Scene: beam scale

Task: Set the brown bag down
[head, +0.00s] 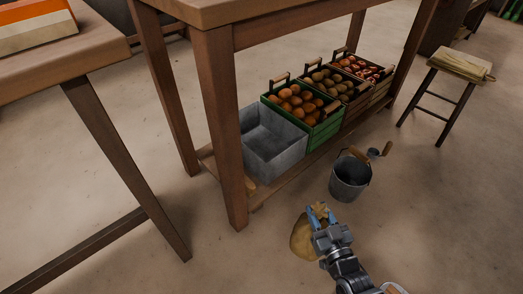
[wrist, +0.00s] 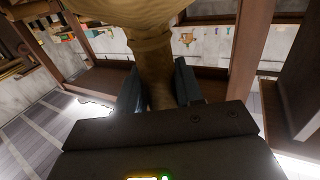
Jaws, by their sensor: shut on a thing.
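The brown bag (head: 302,238) is a tan, rounded sack low in the head view, close to the floor. I cannot tell for sure whether its bottom touches the floor. My gripper (head: 319,214) is shut on the bag's gathered neck and hides part of the bag. In the wrist view the bag (wrist: 140,22) fills the top middle, and its narrow neck runs down between the two fingers of my gripper (wrist: 159,88).
A metal bucket (head: 350,178) with a scoop stands just behind the bag. A wooden table (head: 215,120) has a lower shelf with a grey bin (head: 272,145) and crates of produce. A stool (head: 440,95) is at the right. Floor left of the bag is clear.

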